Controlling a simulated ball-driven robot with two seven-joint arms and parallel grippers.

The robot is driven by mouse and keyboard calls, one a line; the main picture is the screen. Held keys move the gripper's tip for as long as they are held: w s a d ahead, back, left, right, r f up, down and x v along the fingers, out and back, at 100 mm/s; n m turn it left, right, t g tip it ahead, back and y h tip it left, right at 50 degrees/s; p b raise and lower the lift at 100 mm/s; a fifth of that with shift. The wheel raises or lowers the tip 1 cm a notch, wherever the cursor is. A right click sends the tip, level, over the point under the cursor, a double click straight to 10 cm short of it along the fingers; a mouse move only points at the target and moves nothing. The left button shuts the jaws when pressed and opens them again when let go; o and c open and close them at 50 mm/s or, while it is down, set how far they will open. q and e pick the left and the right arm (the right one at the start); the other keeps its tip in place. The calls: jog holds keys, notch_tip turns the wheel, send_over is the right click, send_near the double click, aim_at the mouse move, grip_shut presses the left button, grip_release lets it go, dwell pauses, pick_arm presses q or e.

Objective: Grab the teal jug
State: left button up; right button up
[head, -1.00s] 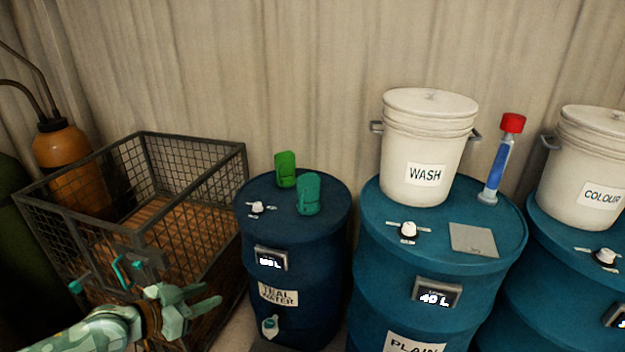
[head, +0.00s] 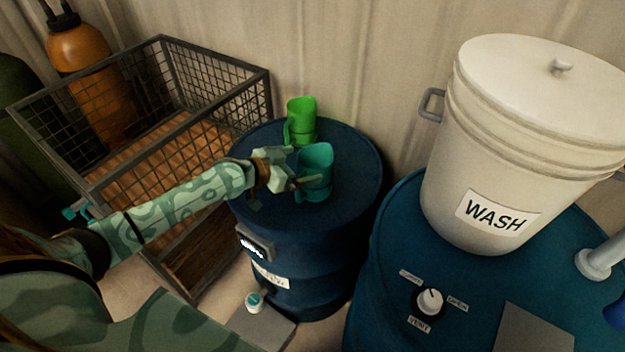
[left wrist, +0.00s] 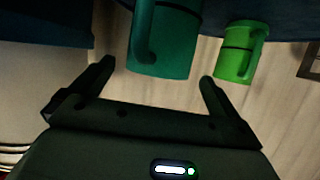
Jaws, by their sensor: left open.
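The teal jug (head: 318,162) stands on top of the dark blue drum (head: 352,190), near its middle. In the left wrist view the teal jug (left wrist: 165,42) is just ahead of the fingers, with its handle towards the camera. My left gripper (head: 301,167) is open and reaches in from the left at the jug's side. In the left wrist view the fingertips of my left gripper (left wrist: 156,76) are spread to either side of the jug's line. I cannot tell whether they touch it. My right gripper is not in view.
A green jug (head: 301,120) stands close behind the teal one and also shows in the left wrist view (left wrist: 240,52). A wire-mesh crate (head: 215,62) is left of the drum. A white WASH bucket (head: 530,140) stands on another drum (head: 395,275) at right.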

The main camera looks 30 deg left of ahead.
aim_at(328, 157)
pick_arm(q)
jog(key=x, duration=0.4)
jog(key=shift+w+d+r+b, duration=0.1)
jog(key=shift+w+d+b, duration=0.2)
jog(key=shift+w, duration=0.15)
jog(key=shift+a, duration=0.1)
jog(key=c, duration=1.3)
